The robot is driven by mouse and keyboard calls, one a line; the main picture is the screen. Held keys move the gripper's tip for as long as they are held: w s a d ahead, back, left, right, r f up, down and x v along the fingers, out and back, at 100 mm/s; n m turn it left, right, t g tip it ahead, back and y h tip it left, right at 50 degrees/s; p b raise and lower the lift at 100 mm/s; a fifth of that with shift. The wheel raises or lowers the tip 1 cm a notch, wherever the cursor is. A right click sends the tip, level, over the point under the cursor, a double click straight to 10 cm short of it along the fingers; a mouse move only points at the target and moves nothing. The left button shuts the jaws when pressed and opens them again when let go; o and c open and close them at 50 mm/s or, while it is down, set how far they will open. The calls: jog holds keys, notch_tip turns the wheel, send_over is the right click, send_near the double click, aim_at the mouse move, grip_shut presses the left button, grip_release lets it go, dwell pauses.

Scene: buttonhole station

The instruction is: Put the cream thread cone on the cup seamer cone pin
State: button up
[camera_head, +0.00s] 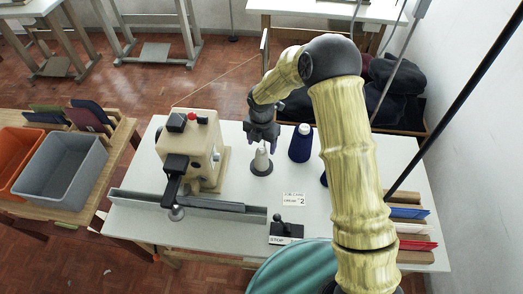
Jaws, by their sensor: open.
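A pale, cream-grey thread cone (261,162) stands upright on a dark round base on the white table, right of the beige sewing machine. My gripper (262,139) points down just above its narrow top. Whether the fingers touch the cone's tip cannot be told. Any pin under or inside the cone is hidden, and I cannot tell which pin is the cup seamer's. The beige machine (188,149) has a red knob on top and a dark arm at its front.
A navy cone (300,144) stands close right of the gripper. Another dark blue thing (323,179) is mostly hidden by my arm. A job card (293,199) and a black stop device (286,232) lie in front. A grey rail (230,208) crosses the table's front left.

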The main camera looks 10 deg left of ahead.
notch_tip(320, 180, up, 7)
jog(key=shift+f, duration=0.1)
dwell(0.8)
jog(key=shift+d, duration=0.1)
jog(key=s+d+r+m+t, duration=0.1)
jog(key=s+d+r+m, duration=0.2)
jog(key=s+d+m, duration=0.3)
jog(key=s+d+r+m, duration=0.4)
jog(key=d+m, duration=0.6)
jog(key=m, duration=0.5)
jog(key=s+d+r+m+t, duration=0.1)
jog(key=s+d+r+m, duration=0.2)
jog(key=s+d+m, duration=0.4)
jog(key=d+m, duration=0.2)
jog(key=m, duration=0.2)
jog(key=shift+s+r+t, duration=0.25)
jog(key=shift+s+t, duration=0.05)
